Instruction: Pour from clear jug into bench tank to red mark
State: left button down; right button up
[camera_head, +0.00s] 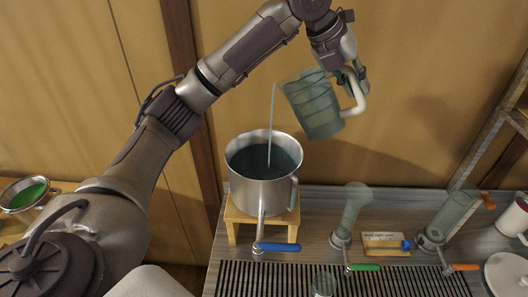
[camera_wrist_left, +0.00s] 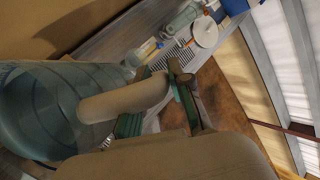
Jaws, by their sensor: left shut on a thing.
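My left gripper (camera_head: 353,80) is shut on the pale handle of the clear jug (camera_head: 314,108). The jug is tilted with its mouth to the left, held in the air. A thin stream (camera_head: 272,125) falls from its lip into the metal tank (camera_head: 262,192), apart from the jug. Dark bluish liquid (camera_head: 262,158) shows inside the tank. I cannot make out a red mark. In the left wrist view, the jug (camera_wrist_left: 40,110) and its handle (camera_wrist_left: 122,100) show between the green-padded fingers (camera_wrist_left: 155,105). My right gripper is not in view.
The tank stands on a wooden stand (camera_head: 235,217) with a blue tap handle (camera_head: 277,247) in front. To the right are glass vessels (camera_head: 355,205) (camera_head: 452,213), a label card (camera_head: 383,243) and a white mug (camera_head: 515,216). A small glass (camera_head: 323,285) stands on the slatted drain (camera_head: 395,282).

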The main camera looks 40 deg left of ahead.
aim_at(325, 85)
pick_arm(q)
jog(key=shift+a+f+h+b, duration=0.15)
jog(key=shift+a+h+b, duration=0.25)
jog(key=shift+h+b, duration=0.45)
dwell(1.6)
jog(key=shift+s+a+f+n+t+h+b, duration=0.1)
jog(key=shift+a+f+n+t+h+b, duration=0.15)
jog(key=shift+a+h+b, duration=0.4)
jog(key=shift+s+a+f+n+t+h+b, duration=0.1)
jog(key=shift+a+f+n+t+h+b, duration=0.25)
jog(key=shift+b, duration=0.45)
dwell(1.5)
jog(key=shift+a+f+h+b, duration=0.3)
jog(key=shift+a+h+b, duration=0.4)
jog(key=shift+b, duration=0.5)
dwell(0.6)
jog(key=shift+f+b, duration=0.3)
jog(key=shift+b, duration=0.1)
dwell(0.4)
